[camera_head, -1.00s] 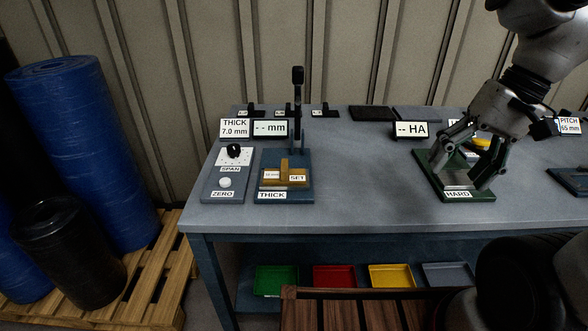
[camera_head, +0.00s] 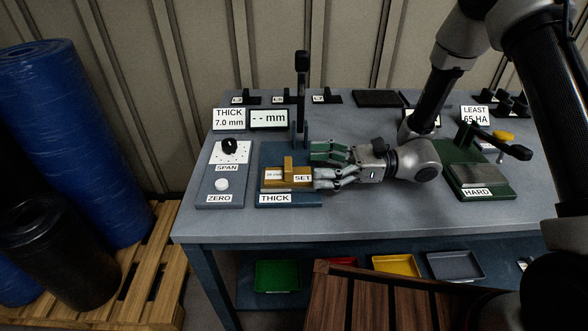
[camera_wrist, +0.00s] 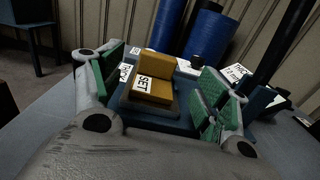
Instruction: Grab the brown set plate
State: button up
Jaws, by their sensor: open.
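The brown set plate (camera_head: 287,179) lies on the blue THICK gauge base (camera_head: 268,155), with a raised block on it and a SET label at its right. In the wrist view the set plate (camera_wrist: 150,92) lies ahead, between my fingers but farther out. My gripper (camera_head: 328,165) is open, low over the table, pointing left at the plate's right side. In the wrist view my gripper's green finger pads (camera_wrist: 157,92) stand apart on either side. Whether a fingertip touches the plate is unclear.
The gauge's upright dark lever (camera_head: 301,85) rises behind the plate. The SPAN and ZERO panel (camera_head: 221,172) stands to the left. The green HARD tester (camera_head: 482,177) is at the right. Bare tabletop (camera_head: 330,215) lies in front.

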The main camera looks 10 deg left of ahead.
aim_at(288, 163)
jog(key=x, duration=0.7)
jog(key=shift+s+a+r, duration=0.1)
jog(key=shift+a, duration=0.1)
grip_shut()
notch_tip(288, 163, up, 10)
jog(key=shift+r, duration=0.1)
dwell(0.5)
